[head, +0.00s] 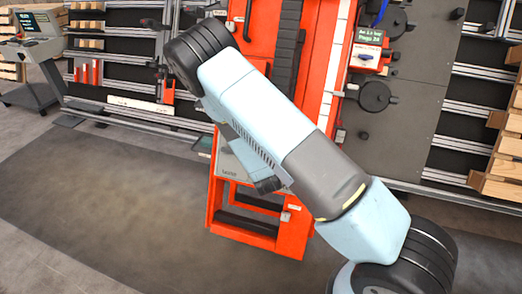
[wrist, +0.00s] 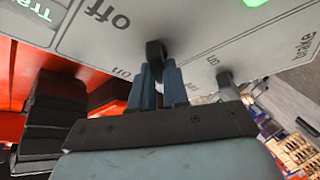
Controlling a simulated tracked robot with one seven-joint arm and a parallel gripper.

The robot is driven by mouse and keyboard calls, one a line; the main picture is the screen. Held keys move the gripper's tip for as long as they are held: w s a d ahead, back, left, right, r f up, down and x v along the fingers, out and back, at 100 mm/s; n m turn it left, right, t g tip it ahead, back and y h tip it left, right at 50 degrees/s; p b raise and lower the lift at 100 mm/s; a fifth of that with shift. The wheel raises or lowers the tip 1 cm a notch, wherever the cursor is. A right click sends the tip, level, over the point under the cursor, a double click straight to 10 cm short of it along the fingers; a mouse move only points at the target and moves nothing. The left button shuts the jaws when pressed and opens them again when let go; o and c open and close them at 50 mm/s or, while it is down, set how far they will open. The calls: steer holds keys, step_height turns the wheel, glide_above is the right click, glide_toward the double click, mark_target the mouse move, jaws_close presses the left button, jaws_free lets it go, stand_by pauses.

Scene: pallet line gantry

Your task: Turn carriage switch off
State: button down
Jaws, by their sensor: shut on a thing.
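In the wrist view, a grey control panel (wrist: 200,25) fills the top, with lettering upside down or tilted. A dark switch knob (wrist: 155,50) sticks out of it, with "off" printed on one side and "on" nearer my fingers. My gripper (wrist: 159,72) is shut on this knob, its two blue-grey fingers at either side. The word "carriage" is not readable here, and I cannot tell which setting the knob is at.
A second switch (wrist: 226,84) stands to the right on the same panel, close to my fingers, by "on" and "brake". A black ribbed part (wrist: 50,112) lies left. The orange gantry (head: 262,236) stands against racks; floor (head: 100,210) to its left is clear.

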steer(key=n+g+y, duration=0.1)
steer(key=n, duration=0.2)
steer(key=shift+a+n, duration=0.15)
steer(key=shift+n, duration=0.25)
steer(key=shift+n+g+y, duration=0.3)
steer(key=shift+n+g, duration=0.5)
steer(key=shift+n, duration=0.4)
steer(key=shift+s+a+f, duration=0.1)
steer(key=c, duration=1.1)
jaws_free()
steer(key=shift+d, duration=0.2)
